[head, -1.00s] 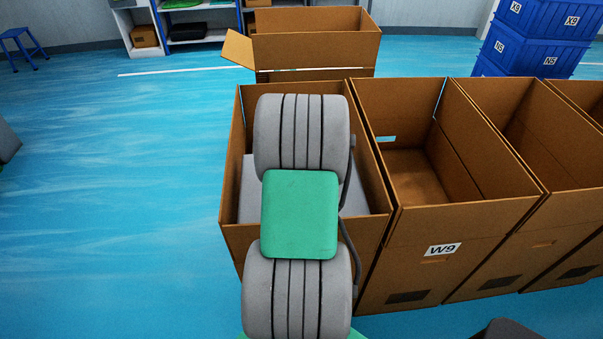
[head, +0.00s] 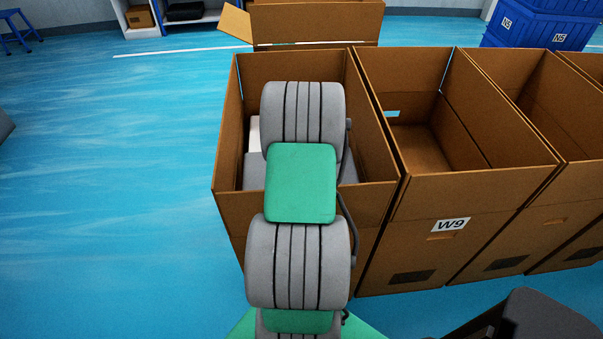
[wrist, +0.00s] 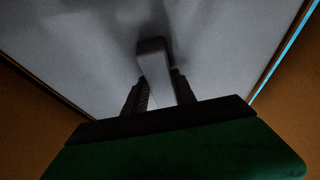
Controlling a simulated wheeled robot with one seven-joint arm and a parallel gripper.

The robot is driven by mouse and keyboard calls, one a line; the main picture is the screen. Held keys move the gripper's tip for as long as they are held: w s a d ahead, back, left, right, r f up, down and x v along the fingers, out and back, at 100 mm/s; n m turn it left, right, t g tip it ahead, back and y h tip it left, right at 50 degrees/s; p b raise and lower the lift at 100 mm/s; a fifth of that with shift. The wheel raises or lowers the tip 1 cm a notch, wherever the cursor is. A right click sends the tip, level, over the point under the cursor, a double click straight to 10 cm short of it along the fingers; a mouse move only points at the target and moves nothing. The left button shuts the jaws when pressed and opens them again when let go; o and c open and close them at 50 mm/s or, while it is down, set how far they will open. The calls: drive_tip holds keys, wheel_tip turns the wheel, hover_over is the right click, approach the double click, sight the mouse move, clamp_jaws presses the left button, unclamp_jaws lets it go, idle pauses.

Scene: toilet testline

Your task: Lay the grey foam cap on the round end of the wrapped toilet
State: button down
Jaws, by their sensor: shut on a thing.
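The grey foam cap (head: 252,172) shows inside the open front-left carton, on both sides of my arm, which hides most of it. In the wrist view its flat grey face (wrist: 75,45) fills most of the picture. My gripper (wrist: 157,82) is shut on a raised light grey part of the cap (wrist: 155,66). In the head view the fingers are hidden behind my arm. A small white patch (head: 254,134), possibly the wrapped toilet, shows behind the cap inside the carton. The toilet's round end is not distinguishable, and contact between cap and toilet cannot be told.
The front-left carton's (head: 228,150) walls stand close around the cap. An open, empty-looking carton labelled W9 (head: 470,188) adjoins it on the right, with more cartons beyond. Another carton (head: 315,22) stands behind. Blue crates (head: 535,28) are at the back right. The left floor (head: 110,180) is clear.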

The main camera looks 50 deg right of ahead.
wheel_tip(320, 180, down, 7)
drive_tip(key=b, duration=0.5)
drive_tip(key=shift+r, duration=0.2)
drive_tip(key=shift+s+a+f, duration=0.15)
drive_tip(key=shift+a+f, duration=0.05)
drive_tip(key=shift+f, duration=0.2)
idle(0.4)
drive_tip(key=c, duration=0.9)
unclamp_jaws()
